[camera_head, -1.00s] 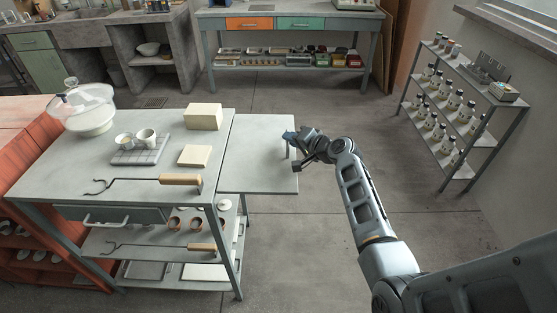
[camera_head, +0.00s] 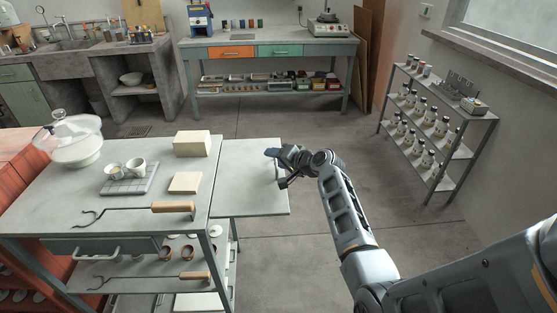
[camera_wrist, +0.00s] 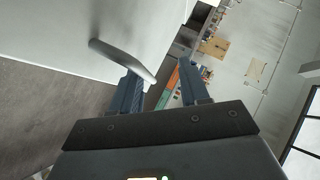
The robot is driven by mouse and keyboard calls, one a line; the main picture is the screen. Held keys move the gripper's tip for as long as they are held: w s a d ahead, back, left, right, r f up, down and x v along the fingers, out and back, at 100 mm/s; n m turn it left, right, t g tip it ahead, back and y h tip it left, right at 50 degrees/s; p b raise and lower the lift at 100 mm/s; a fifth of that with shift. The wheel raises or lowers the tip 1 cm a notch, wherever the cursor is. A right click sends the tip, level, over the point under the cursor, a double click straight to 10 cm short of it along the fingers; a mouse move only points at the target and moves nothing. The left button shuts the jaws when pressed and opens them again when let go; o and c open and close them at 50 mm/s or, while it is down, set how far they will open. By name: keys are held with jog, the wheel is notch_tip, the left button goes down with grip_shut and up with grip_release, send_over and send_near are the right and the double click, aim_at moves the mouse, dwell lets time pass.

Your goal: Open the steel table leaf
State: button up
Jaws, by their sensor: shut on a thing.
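The grey steel table leaf (camera_head: 247,185) extends from the right side of the steel table (camera_head: 60,205) and looks about level with its top. A bar handle (camera_wrist: 118,57) stands on the leaf near its outer right edge. My gripper (camera_head: 277,164) reaches in from the right over that edge and is shut on the handle. In the wrist view, my gripper (camera_wrist: 160,82) has one finger on each side of the bar's near end, with the pale leaf surface (camera_wrist: 75,25) behind. The head view mostly hides the handle behind my gripper.
On the tabletop are a hooked rod (camera_head: 140,209), a cream block (camera_head: 192,143), a flat slab (camera_head: 185,182), cups on a grey board (camera_head: 130,185) and a glass-domed stand (camera_head: 75,153). A bottle rack (camera_head: 440,115) stands right. Floor beyond the leaf is clear.

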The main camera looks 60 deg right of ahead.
jog(key=shift+w+a, duration=0.2)
jog(key=shift+a, duration=0.05)
jog(key=shift+s, duration=0.1)
jog(key=shift+s, duration=0.3)
jog(key=v, duration=0.7)
dwell(0.5)
